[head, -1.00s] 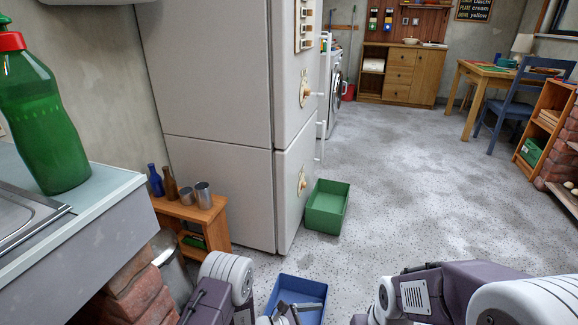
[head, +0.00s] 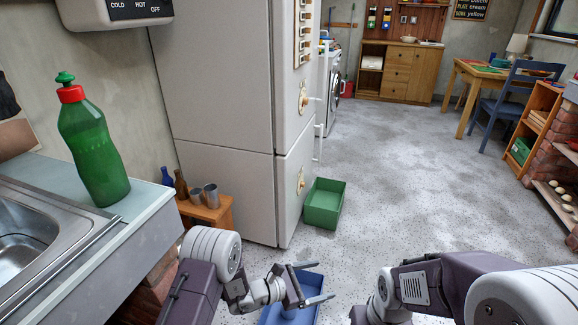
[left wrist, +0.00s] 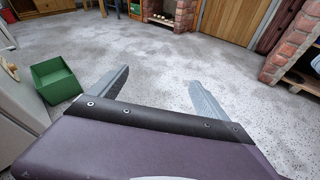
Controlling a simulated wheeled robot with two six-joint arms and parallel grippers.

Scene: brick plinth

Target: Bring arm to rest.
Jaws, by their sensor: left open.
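My left gripper (head: 313,291) is low in the middle of the head view, above or in front of the blue bin. Its two fingers are spread apart with nothing between them. In the left wrist view the open fingers (left wrist: 155,88) point out over bare speckled floor. My right arm (head: 440,285) comes in from the lower right of the head view. Its gripper does not show.
A blue bin (head: 272,312) is partly hidden behind my left gripper. A green bin (head: 324,205) stands by the fridge (head: 235,190). A green bottle (head: 98,155) stands on the counter (head: 135,212) beside the sink. The floor ahead is clear.

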